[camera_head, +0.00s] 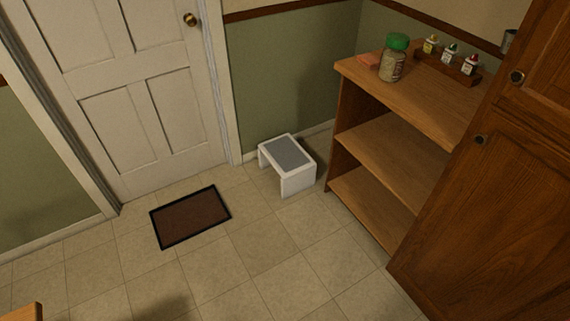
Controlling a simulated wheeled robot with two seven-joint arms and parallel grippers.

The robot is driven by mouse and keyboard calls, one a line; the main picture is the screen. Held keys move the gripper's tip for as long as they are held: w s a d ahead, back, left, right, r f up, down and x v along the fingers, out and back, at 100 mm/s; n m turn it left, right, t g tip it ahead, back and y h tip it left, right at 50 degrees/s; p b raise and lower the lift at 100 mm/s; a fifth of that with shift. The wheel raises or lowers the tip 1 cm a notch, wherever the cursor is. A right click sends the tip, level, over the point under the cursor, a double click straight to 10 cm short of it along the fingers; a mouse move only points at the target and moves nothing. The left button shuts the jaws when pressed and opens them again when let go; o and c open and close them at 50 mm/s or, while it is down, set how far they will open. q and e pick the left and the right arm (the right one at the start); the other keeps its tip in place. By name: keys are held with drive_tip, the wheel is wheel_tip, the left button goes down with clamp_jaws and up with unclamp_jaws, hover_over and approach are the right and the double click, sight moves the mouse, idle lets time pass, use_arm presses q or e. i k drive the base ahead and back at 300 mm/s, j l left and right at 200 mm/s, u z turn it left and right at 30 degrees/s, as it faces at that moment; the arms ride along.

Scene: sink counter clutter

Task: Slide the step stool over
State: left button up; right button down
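The step stool (298,184) is white with a grey top pad. It stands upright on the tiled floor, by the green wall and just left of the wooden shelf unit. Its far side is hidden. Neither of my grippers shows in the head view.
A dark-bordered brown mat (190,217) lies before the closed white door (130,90). The open wooden shelf unit (375,147) holds a green-lidded jar (392,66) and several small bottles on top. A wooden cabinet (490,200) stands at right. Floor tiles (265,252) in front are clear.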

sight(297, 169)
drive_tip(key=i+j+z, duration=0.1)
drive_tip(key=i+j, duration=1.25)
drive_tip(key=i+j+z, duration=0.15)
drive_tip(key=i+j, duration=0.5)
drive_tip(key=j, duration=0.2)
